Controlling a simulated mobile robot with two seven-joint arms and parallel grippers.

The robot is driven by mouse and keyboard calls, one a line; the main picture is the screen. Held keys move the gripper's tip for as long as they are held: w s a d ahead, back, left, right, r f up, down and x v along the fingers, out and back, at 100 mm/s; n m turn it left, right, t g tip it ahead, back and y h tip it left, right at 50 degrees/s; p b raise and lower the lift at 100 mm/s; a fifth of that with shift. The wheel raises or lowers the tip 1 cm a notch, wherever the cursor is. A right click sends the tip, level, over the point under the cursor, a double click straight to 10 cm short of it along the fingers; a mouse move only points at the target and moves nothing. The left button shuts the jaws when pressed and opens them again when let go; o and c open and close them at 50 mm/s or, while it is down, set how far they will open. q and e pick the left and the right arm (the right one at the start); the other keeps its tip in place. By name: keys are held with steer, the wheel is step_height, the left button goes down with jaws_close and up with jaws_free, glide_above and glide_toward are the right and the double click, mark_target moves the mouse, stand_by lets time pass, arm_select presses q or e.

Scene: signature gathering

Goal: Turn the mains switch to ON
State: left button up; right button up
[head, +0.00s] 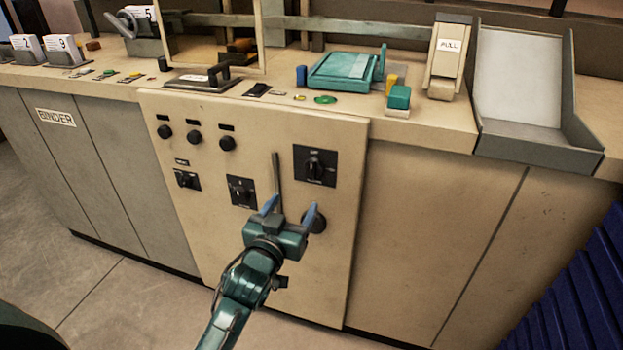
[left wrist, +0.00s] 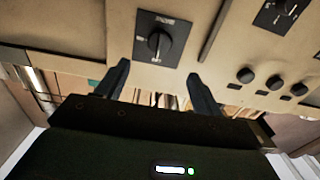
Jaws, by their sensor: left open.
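A black square plate with a rotary switch (head: 315,166) is at the upper right of the cream panel (head: 320,265); it looks like the mains switch, but its small lettering is hard to read. The left wrist view shows this switch (left wrist: 158,43) upside down, its handle roughly upright on the plate. My left gripper (head: 289,210) is open and empty, below the switch in the head view. In the left wrist view its fingers (left wrist: 155,85) are spread to either side below the plate, apart from the handle. My right gripper is not in view.
A grey upright lever (head: 276,178) stands left of the switch. Two smaller rotary switches (head: 241,192) (head: 186,180) and several round knobs (head: 195,137) are further left. A round black knob (head: 316,222) is partly behind my finger. The counter (head: 430,130) juts above.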

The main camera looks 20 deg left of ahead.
mark_target(311, 173)
arm_select(q)
steer(key=w, duration=0.6)
steer(key=w+b, duration=0.1)
steer(key=w, duration=0.5)
steer(key=shift+d, duration=0.2)
steer(key=shift+c, duration=0.6)
steer(key=shift+s, duration=0.1)
steer(key=c, duration=0.9)
steer(key=shift+o, duration=0.2)
